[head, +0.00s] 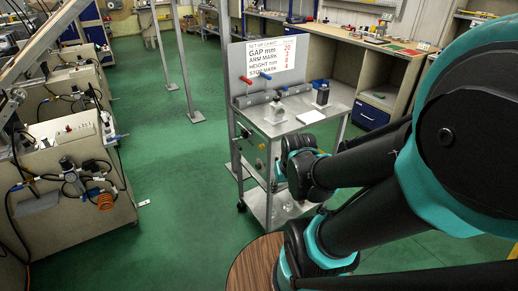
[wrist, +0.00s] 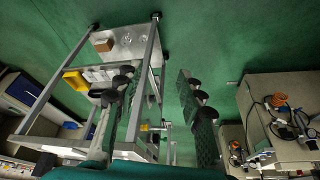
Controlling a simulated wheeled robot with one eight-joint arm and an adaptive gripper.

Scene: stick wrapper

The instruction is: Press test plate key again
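I cannot single out a test plate key in either view. A metal cart (head: 288,122) stands in the middle of the head view. Its top holds a dark upright block (head: 323,95), a white flat pad (head: 311,117) and a small silvery fitting (head: 276,110). Small knobs or fittings (head: 260,165) show on the cart's side, too small to tell apart. In the wrist view my gripper (wrist: 160,105) has its two dark fingers spread, with green floor and a cart leg seen between them. It looks empty. In the head view I cannot make out its fingers.
A set-up chart (head: 272,61) stands on the cart's back board, with red and blue levers below it. Grey machines with hoses (head: 70,175) stand at left. Benches (head: 375,65) line the back right. A round wooden top (head: 252,268) is at the bottom.

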